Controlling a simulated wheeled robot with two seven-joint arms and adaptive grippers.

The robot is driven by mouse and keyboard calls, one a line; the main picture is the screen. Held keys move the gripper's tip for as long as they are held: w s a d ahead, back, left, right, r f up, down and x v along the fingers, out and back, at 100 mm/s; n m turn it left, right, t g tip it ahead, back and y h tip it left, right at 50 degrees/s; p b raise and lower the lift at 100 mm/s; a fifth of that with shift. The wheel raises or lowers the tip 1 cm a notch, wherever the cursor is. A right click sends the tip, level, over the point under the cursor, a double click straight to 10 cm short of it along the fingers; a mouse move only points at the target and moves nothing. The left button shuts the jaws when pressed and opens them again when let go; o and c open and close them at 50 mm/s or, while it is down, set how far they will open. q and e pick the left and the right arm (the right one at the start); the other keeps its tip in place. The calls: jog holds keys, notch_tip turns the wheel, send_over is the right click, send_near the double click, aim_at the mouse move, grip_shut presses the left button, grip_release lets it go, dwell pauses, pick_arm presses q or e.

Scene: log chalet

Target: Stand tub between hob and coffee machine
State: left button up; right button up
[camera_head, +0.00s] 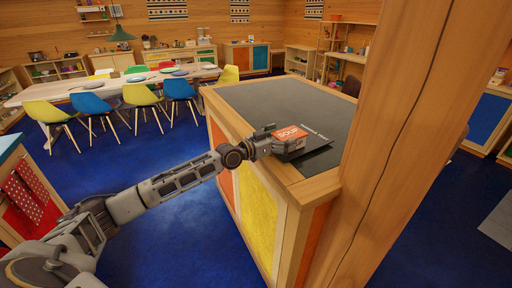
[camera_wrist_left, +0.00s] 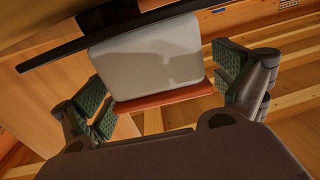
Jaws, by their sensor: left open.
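The tub (camera_head: 289,136) has an orange-red top lettered SOUP and sits at the near edge of the dark-topped island counter. In the left wrist view the tub (camera_wrist_left: 150,62) shows a plain pale grey side and a red rim. My left gripper (camera_head: 268,143) is level with the tub at the counter edge. In the wrist view its green-padded fingers are open on both sides of the tub, with a gap visible at the right finger. No hob or coffee machine can be made out clearly. My right gripper is out of view.
A thin black slab (camera_head: 309,143) with white lettering lies by the tub on the island counter (camera_head: 258,98); the counter behind is bare. A thick wooden post (camera_head: 408,130) stands close at right. A long table (camera_head: 110,85) with coloured chairs is at the back left.

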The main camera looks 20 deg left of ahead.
pick_arm(q)
jog(key=v, duration=0.3)
jog(key=shift+s+f+b, duration=0.2)
jog(key=shift+b, duration=0.15)
jog(key=shift+s+a, duration=0.35)
jog(key=shift+s, duration=0.25)
jog(key=shift+b+v, duration=0.35)
jog(key=shift+v, duration=1.2)
jog(key=v, duration=0.5)
jog(key=shift+s, duration=0.15)
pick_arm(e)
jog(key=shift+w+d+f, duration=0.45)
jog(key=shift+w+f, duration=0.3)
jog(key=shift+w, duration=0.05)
